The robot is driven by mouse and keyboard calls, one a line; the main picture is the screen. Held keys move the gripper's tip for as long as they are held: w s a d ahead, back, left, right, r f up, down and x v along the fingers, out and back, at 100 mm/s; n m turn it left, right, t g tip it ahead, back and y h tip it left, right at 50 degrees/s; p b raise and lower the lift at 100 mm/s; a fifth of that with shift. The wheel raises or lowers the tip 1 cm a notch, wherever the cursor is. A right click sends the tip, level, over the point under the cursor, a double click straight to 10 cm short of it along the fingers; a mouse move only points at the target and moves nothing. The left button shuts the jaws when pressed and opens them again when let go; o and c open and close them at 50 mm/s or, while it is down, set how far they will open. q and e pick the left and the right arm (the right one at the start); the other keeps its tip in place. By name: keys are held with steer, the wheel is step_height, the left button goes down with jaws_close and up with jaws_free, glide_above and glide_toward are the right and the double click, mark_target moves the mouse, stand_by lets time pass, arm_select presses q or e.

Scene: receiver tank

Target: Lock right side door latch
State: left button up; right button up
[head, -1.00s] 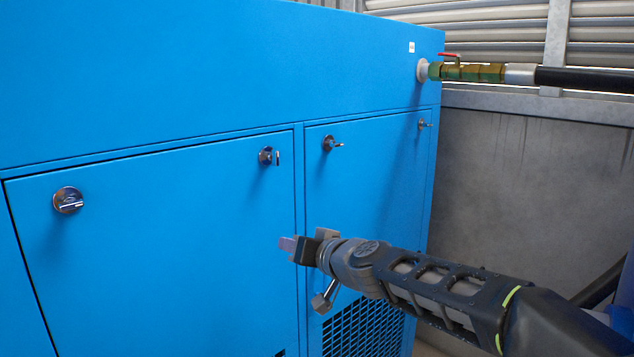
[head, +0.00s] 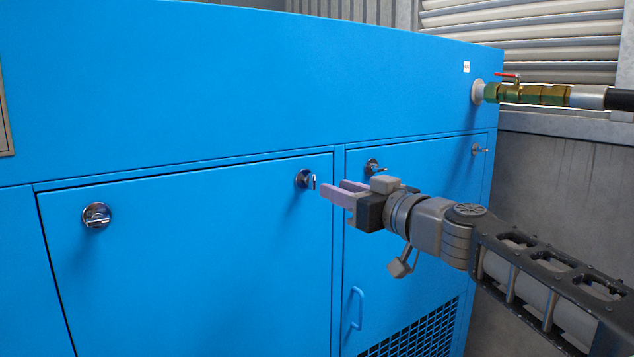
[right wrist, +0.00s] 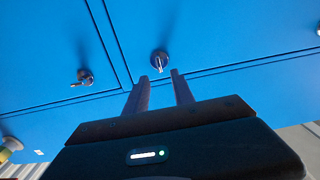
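The blue cabinet has a left door (head: 190,260) and a narrower right door (head: 420,220), both flush with the front. The left door's upper-right latch (head: 305,180) is a round metal knob with a small handle that looks upright. My right gripper (head: 333,187) is open, just right of this latch, with nothing between its fingers. In the right wrist view, that latch (right wrist: 160,62) lies just beyond and between the fingertips (right wrist: 159,75), apparently untouched. The right door's left latch (head: 373,167) has its handle sideways, partly behind my gripper. My left gripper is not in view.
Another latch (head: 97,215) is at the left door's upper left, and one (head: 476,149) at the right door's far edge. A brass valve with red lever (head: 530,93) and black hose stick out at upper right. A blue handle (head: 356,308) is below my arm.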

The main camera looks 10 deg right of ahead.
mark_target(314, 181)
steer(key=p+x, duration=0.3)
steer(key=x, duration=0.3)
steer(key=shift+w, duration=0.3)
steer(key=shift+w+a, duration=0.25)
steer(key=shift+w, duration=0.25)
jaws_close()
